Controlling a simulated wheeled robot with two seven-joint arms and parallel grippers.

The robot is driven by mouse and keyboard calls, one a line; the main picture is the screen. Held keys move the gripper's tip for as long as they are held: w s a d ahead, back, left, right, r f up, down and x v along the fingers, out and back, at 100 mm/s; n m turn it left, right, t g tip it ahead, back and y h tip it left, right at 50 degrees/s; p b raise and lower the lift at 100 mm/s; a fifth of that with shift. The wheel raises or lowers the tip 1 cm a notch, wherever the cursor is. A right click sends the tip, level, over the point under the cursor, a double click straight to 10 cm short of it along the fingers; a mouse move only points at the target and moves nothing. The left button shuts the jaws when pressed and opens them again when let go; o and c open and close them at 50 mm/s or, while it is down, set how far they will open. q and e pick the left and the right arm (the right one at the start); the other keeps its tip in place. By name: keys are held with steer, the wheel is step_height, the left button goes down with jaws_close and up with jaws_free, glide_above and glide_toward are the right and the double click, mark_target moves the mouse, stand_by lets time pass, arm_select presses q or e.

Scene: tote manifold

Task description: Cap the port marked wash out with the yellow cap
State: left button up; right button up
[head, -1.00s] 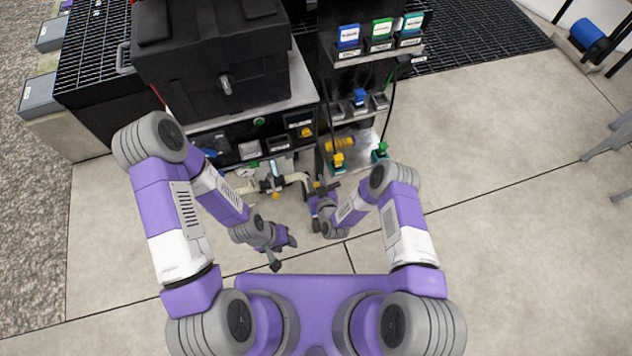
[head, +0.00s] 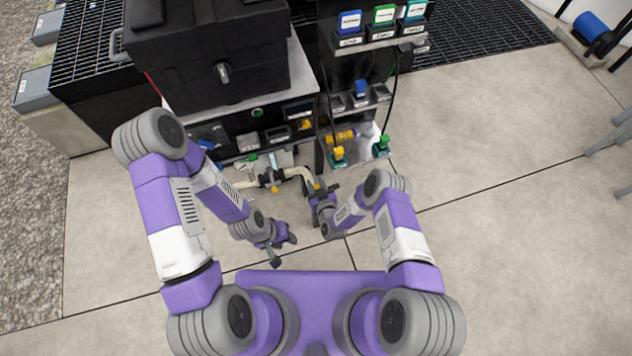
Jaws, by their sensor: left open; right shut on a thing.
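A pale pipe manifold (head: 299,172) with dark fittings runs low in front of the black cabinet. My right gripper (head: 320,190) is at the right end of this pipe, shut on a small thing. A small yellow piece shows at its fingertips and looks like the yellow cap (head: 317,186); the fingers hide most of it. I cannot tell whether it sits on the port or is only beside it. Another yellow part (head: 275,189) hangs under the left part of the pipe. My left gripper (head: 283,250) is open and empty, lower and left, apart from the manifold. No wash out marking is readable.
A shelf rack (head: 380,42) with blue, green and teal labelled bins stands behind. Yellow-topped (head: 339,154) and green-topped (head: 382,146) items stand on its low shelf. A black box (head: 210,50) sits on the cabinet at left. The floor (head: 490,250) at right is clear.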

steer(key=shift+f, duration=1.6)
steer(key=o, duration=1.2)
steer(key=shift+s, duration=0.1)
steer(key=shift+p+v, duration=1.7)
steer(key=shift+v, duration=2)
